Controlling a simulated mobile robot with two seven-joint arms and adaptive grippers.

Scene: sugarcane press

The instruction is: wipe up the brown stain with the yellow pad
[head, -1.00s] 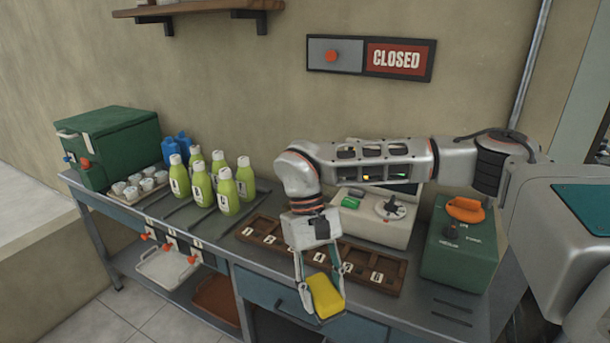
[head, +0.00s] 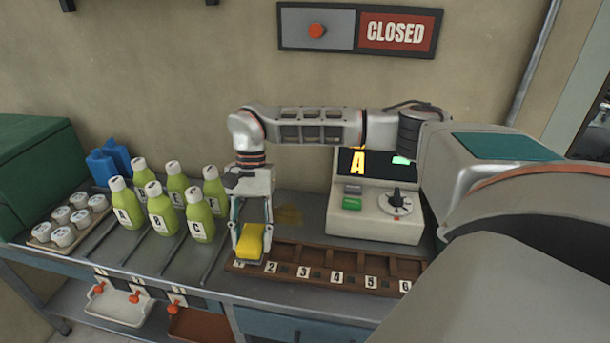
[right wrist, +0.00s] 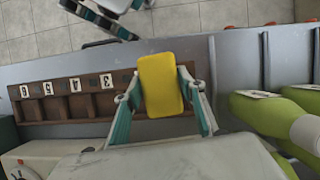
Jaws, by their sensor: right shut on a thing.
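The yellow pad (head: 250,242) is held between the fingers of my right gripper (head: 252,236), above the left end of the numbered wooden rack. In the right wrist view the pad (right wrist: 161,85) sits between the two fingers and overlaps the rack's end. The brown stain (head: 289,214) is a faint patch on the grey counter, behind the rack and to the right of my right gripper. The pad is apart from the stain. A part of what looks like my left gripper (right wrist: 105,18) shows at the top of the right wrist view; its jaw state is unclear.
The wooden rack (head: 330,268) lies along the counter's front. A machine with a lit "A" screen (head: 375,205) stands right of the stain. A tray of cups (head: 40,232) is at far left.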

